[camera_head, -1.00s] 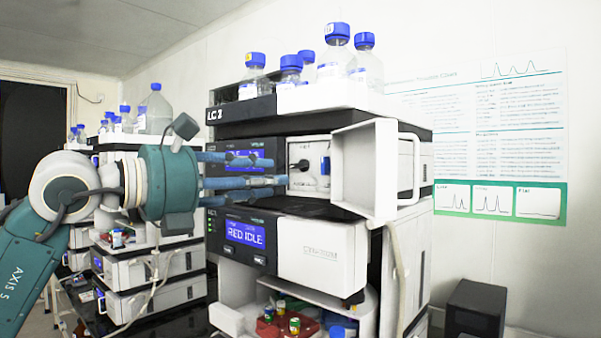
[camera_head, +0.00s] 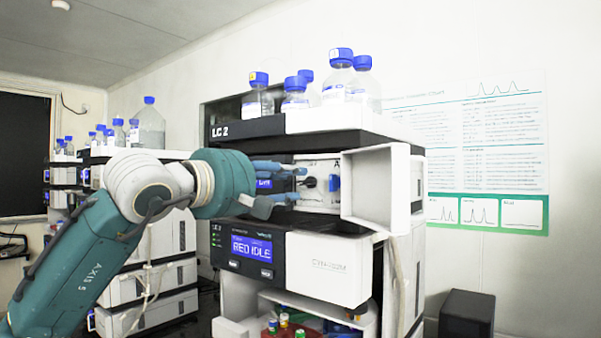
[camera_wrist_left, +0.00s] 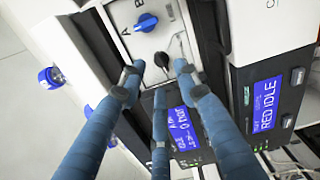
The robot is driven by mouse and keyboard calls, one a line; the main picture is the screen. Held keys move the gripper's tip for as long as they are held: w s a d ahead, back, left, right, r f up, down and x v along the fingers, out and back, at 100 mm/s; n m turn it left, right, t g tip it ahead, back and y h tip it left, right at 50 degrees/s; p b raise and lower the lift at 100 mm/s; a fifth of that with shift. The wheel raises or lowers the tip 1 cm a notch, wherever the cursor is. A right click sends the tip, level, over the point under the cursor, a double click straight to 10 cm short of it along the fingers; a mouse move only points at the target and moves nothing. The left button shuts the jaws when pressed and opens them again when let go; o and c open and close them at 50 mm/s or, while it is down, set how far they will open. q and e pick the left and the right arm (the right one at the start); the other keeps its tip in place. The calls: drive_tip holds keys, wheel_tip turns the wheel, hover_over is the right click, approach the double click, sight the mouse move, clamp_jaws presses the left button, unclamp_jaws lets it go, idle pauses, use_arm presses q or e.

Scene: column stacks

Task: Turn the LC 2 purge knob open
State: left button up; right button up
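The LC 2 stack (camera_head: 222,132) stands mid-picture, with a pale panel behind an open white door (camera_head: 374,186). The panel carries a black knob (camera_head: 308,182) and, to its right, a blue knob (camera_head: 334,184). In the left wrist view the black knob (camera_wrist_left: 162,60) lies just beyond my fingertips, and the blue knob (camera_wrist_left: 146,22) sits farther off between letters A and B. No label tells which is the purge knob. My left gripper (camera_head: 294,184) has its blue fingers spread. In the wrist view its fingertips (camera_wrist_left: 158,74) are empty, on either side of the black knob, apparently short of it.
Blue-capped bottles (camera_head: 340,80) stand on top of the stack. The open door juts out close to the right of the panel. A unit with a RED IDLE display (camera_head: 251,248) is below. A dark box (camera_head: 467,316) stands at lower right.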

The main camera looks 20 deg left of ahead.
sight(304, 181)
use_arm(q)
drive_tip(key=shift+p+x, duration=0.7)
drive_tip(key=shift+x, duration=1.5)
drive_tip(key=shift+c, duration=0.5)
clamp_jaws()
